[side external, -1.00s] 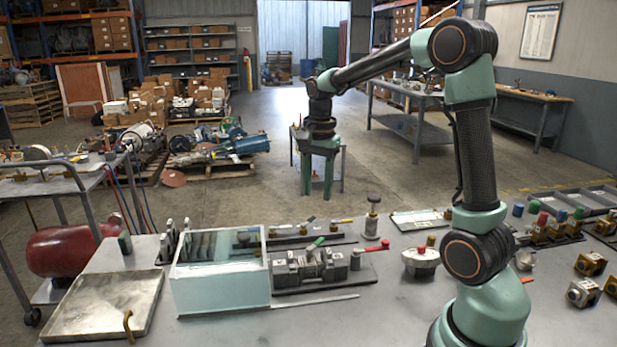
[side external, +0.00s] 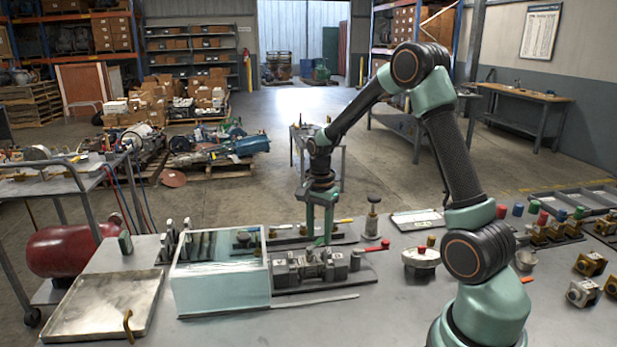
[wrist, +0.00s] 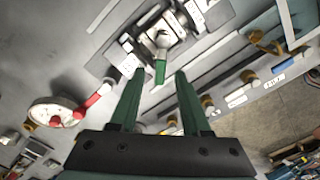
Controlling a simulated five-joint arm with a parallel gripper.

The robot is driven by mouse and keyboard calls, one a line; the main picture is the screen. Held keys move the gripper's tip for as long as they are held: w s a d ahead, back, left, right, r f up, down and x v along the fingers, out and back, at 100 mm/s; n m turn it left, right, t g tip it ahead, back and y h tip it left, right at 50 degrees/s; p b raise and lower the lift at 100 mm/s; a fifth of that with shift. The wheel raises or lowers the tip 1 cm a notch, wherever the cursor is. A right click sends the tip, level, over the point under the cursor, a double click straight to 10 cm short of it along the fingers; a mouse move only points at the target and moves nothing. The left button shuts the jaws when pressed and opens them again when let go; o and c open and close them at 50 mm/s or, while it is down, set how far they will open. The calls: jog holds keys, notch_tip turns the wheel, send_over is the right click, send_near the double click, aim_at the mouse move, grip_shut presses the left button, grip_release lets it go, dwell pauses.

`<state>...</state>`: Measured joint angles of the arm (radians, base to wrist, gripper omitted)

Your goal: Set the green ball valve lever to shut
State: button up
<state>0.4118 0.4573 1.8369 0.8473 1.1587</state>
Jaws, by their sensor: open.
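The green lever (wrist: 160,70) shows in the wrist view, running from a pale round stem on the grey valve body (wrist: 181,28) toward my gripper. My gripper (wrist: 157,76) is open, with one green finger on each side of the lever's free end; contact cannot be told. In the side view my gripper (side external: 321,238) points down at the valve body (side external: 290,268), which sits on a dark plate. The lever there is mostly lost against the fingers, which are a similar green, so its exact angle is unclear.
A glass-walled tank (side external: 221,290) stands close left of the valve. A red lever (side external: 377,246) is just right, and a round grey fitting (side external: 421,257) beyond it. A metal tray (side external: 98,305) lies at the left. The table's front middle is mostly clear.

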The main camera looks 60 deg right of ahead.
jog(key=shift+f, duration=0.3)
grip_shut()
jog(key=shift+w+r+n, duration=0.1)
jog(key=shift+w+n, duration=0.1)
jog(key=shift+n, duration=0.3)
dwell(0.5)
jog(key=shift+w+a+n, duration=0.2)
jog(key=shift+w+n, duration=0.25)
jog(key=shift+n, duration=0.9)
jog(key=shift+w+a+n, duration=0.2)
jog(key=shift+w+n, duration=0.2)
jog(key=shift+n, duration=0.9)
jog(key=shift+w+a+n, duration=0.2)
jog(key=shift+w+n, duration=0.25)
jog(key=shift+n, duration=0.9)
